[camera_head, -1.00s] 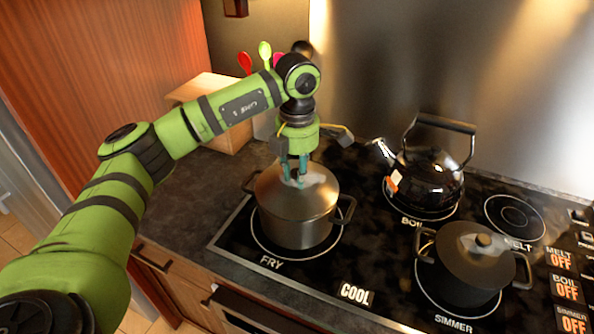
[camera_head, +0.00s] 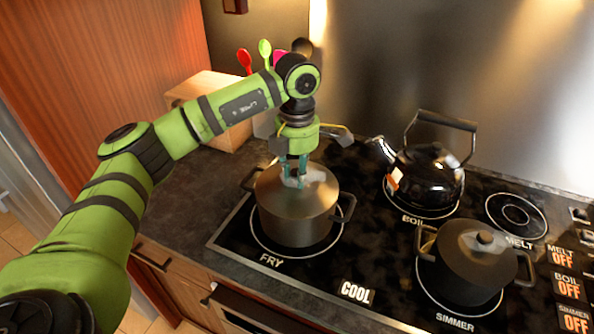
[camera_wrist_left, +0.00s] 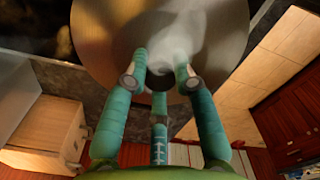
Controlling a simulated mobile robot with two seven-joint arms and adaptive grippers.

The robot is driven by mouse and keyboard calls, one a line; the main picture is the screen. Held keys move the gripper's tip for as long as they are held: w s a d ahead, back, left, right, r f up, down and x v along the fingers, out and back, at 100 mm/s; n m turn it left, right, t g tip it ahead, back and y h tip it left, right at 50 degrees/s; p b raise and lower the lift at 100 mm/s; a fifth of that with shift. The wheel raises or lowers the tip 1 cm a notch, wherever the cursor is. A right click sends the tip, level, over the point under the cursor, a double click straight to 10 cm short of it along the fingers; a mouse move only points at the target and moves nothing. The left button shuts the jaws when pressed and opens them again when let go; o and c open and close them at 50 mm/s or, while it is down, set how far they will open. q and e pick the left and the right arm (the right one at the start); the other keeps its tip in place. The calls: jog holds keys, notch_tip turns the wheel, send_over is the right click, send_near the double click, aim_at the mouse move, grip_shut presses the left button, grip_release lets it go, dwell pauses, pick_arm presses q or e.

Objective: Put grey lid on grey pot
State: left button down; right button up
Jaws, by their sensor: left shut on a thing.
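The grey pot (camera_head: 296,226) stands on the FRY burner at the left of the stove, with a handle on each side. The grey lid (camera_head: 272,190) lies on top of the pot, looking level and seated on the rim. My left gripper (camera_head: 295,180) points straight down over the middle of the lid, shut on its knob, which the fingers mostly hide. In the left wrist view the lid (camera_wrist_left: 100,25) fills the top, with the gripper's fingertips (camera_wrist_left: 160,78) around the knob and a whitish haze beside them. My right gripper is not in view.
A black kettle (camera_head: 428,180) stands on the BOIL burner. A dark lidded pot (camera_head: 462,268) stands on the SIMMER burner. The MELT burner (camera_head: 515,214) is empty. A wooden box (camera_head: 207,88) and colourful spoons (camera_head: 265,50) are behind my left arm.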

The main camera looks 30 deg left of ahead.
pick_arm(q)
jog(key=shift+c, duration=2.2)
grip_release()
jog(key=shift+r, duration=0.2)
jog(key=shift+r+p, duration=2.3)
jog(key=shift+r, duration=1.1)
jog(key=shift+f, duration=0.1)
